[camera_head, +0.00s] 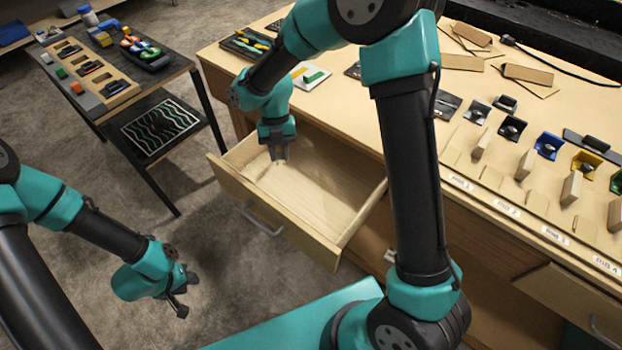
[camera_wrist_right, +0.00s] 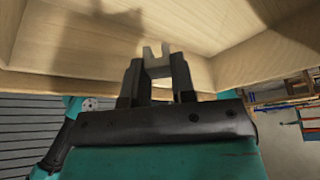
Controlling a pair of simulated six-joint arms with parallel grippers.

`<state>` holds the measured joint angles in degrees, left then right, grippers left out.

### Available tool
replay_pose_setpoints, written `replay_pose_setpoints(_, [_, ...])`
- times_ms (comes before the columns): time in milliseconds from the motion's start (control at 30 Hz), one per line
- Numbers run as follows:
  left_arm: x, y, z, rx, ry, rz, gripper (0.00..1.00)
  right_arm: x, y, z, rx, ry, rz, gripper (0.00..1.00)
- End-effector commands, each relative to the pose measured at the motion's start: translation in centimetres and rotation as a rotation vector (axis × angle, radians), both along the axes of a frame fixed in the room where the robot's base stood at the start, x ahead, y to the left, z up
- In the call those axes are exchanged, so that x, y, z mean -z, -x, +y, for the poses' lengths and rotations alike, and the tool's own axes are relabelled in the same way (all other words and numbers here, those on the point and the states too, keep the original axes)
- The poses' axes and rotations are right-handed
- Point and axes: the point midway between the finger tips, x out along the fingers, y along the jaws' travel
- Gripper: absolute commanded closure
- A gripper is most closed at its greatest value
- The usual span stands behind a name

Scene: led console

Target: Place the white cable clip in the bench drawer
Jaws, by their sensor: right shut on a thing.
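The bench drawer (camera_head: 325,195) is pulled out from the bench in the head view, with pale wooden walls and floor. My right gripper (camera_head: 280,155) points down inside the drawer, near its left end. In the right wrist view my right gripper (camera_wrist_right: 157,68) is shut on the white cable clip (camera_wrist_right: 155,54), a small pale piece with two prongs showing past the fingertips. I cannot tell whether the clip touches the drawer floor. My left gripper (camera_head: 184,290) hangs over the floor at lower left, away from the drawer; its finger gap is unclear.
The bench top (camera_head: 355,115) carries trays, cards and several coloured clips in a row at right. A dark side table (camera_head: 100,65) with coloured items stands at left. My right arm crosses in front of the drawer's right end. The visible drawer floor is clear.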

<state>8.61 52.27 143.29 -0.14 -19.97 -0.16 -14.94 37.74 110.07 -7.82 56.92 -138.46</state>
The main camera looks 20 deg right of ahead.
Motion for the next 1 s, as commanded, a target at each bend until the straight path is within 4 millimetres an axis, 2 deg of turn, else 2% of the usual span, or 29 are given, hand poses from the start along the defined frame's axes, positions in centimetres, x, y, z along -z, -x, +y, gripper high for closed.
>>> replay_pose_setpoints(367, [0.0, 0.0, 0.0, 0.0, 0.0, 0.0, 0.63, 0.4, 0.0, 0.0, -0.003, 0.001, 0.001, 1.0])
replay_pose_setpoints(733, [0.0, 0.0, 0.0, 0.0, 0.0, 0.0, 0.63, 5.7, 0.0, 0.0, -0.002, 0.001, 0.002, 1.0])
replay_pose_setpoints(1000, [0.0, 0.0, 0.0, 0.0, 0.0, 0.0, 0.63, 6.3, 0.0, 0.0, -0.001, 0.0, -0.001, 1.0])
